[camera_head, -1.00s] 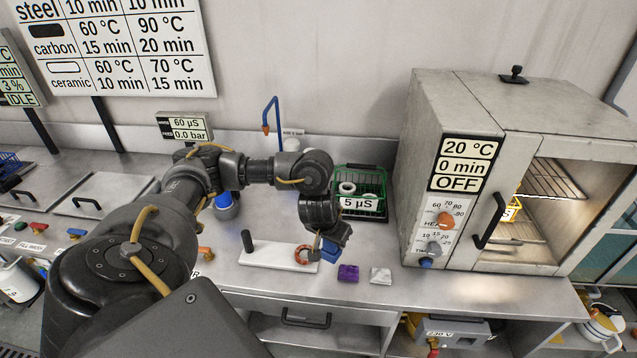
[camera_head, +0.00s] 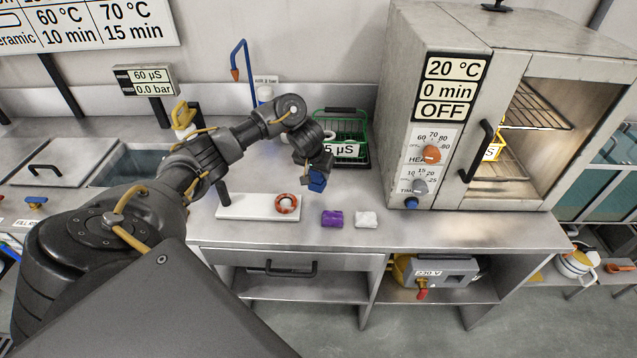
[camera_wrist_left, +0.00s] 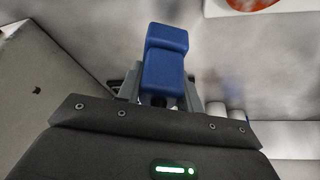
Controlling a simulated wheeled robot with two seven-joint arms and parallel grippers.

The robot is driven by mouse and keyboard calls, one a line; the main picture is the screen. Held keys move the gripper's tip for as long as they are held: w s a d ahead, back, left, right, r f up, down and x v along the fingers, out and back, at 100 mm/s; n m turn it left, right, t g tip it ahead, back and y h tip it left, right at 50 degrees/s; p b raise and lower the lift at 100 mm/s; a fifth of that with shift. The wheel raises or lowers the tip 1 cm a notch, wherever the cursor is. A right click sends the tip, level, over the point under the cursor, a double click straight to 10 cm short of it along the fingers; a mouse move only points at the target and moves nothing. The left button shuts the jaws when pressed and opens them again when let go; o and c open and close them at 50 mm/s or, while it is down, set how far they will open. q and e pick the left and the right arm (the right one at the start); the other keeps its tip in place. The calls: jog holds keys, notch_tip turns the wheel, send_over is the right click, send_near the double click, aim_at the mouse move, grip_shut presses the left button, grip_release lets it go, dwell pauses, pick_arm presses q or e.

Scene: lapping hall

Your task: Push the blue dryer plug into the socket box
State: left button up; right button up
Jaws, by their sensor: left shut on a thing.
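My left gripper (camera_head: 312,168) is shut on the blue dryer plug (camera_head: 317,182) and holds it above the steel bench. In the left wrist view the blue plug (camera_wrist_left: 165,60) sticks out from between the fingers, in front of a pale, blurred surface. The grey socket box (camera_head: 458,268), labelled 230 V, stands on the lower shelf under the bench, below and to the right of the plug. A red handle-like part shows at its front. The plug and the box are well apart. My right gripper is not in view.
A white board (camera_head: 248,207) with an orange-red ring (camera_head: 287,204), a purple block (camera_head: 332,219) and a white block (camera_head: 366,219) lie near the bench's front edge. A grey oven (camera_head: 440,60) stands at right. A drawer (camera_head: 300,262) and upright panels flank the box's bay.

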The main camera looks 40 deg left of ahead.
aim_at(318, 180)
pick_arm(q)
jog(key=shift+s+b+x, duration=0.15)
jog(key=shift+x, duration=0.85)
jog(key=shift+s+b+x, duration=0.15)
jog(key=shift+s+x, duration=0.05)
jog(key=shift+x, duration=0.75)
jog(key=shift+f, duration=0.1)
jog(key=shift+s, duration=0.1)
jog(key=o, duration=1)
jog(key=shift+f, duration=0.15)
jog(key=shift+o, duration=0.2)
